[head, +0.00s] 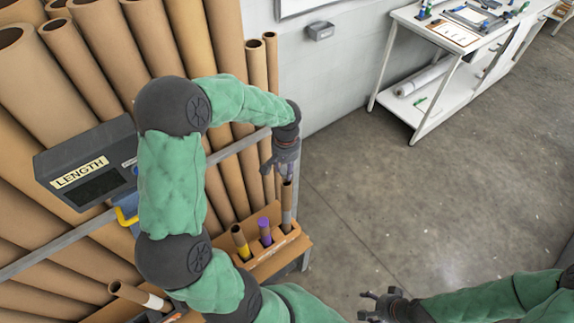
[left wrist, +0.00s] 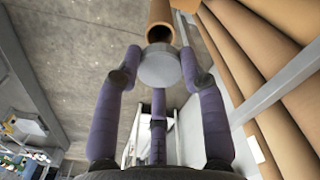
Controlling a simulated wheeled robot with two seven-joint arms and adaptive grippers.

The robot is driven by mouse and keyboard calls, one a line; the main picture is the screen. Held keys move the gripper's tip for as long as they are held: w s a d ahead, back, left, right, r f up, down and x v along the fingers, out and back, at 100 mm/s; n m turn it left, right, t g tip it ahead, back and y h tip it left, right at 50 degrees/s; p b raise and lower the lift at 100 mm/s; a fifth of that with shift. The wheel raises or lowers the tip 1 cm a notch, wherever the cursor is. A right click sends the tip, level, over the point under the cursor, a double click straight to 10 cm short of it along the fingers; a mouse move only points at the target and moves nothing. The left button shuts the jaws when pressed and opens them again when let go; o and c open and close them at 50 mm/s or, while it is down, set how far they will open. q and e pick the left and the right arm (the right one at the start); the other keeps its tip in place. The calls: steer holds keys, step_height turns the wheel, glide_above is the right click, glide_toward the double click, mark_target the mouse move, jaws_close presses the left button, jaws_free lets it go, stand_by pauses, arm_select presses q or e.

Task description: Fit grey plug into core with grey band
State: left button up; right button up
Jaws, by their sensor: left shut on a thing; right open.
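My left gripper (head: 284,160) is shut on the grey plug (left wrist: 159,66), a round grey disc between its purple-grey fingers in the left wrist view. The core with the grey band (head: 287,208) stands upright in the right end of an orange-brown holder, right under my left gripper. Its brown open end (left wrist: 160,32) shows just past the plug in the left wrist view, and part of the opening is dark and uncovered. I cannot tell whether plug and core touch. My right gripper (head: 381,304) is open and empty at the bottom, over the floor.
The holder (head: 285,257) also holds a core with a yellow band (head: 241,242) and one with a purple top (head: 264,224). A core with a white band (head: 140,296) leans at lower left. Long tubes (head: 100,40), a rail and a LENGTH box (head: 88,172) stand at left. The floor at right is clear.

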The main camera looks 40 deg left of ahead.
arm_select(q)
steer(key=shift+w+f+b, duration=0.15)
steer(key=shift+f+b, duration=0.15)
steer(key=shift+f, duration=0.4)
steer(key=shift+f+b, duration=0.35)
steer(key=shift+f, duration=0.1)
steer(key=shift+f+b, duration=1)
steer(key=shift+f, duration=0.35)
steer(key=shift+f, duration=0.35)
steer(key=o, duration=0.9)
steer(key=shift+r, duration=0.1)
steer(key=shift+o, duration=0.2)
step_height(320, 180, up, 12)
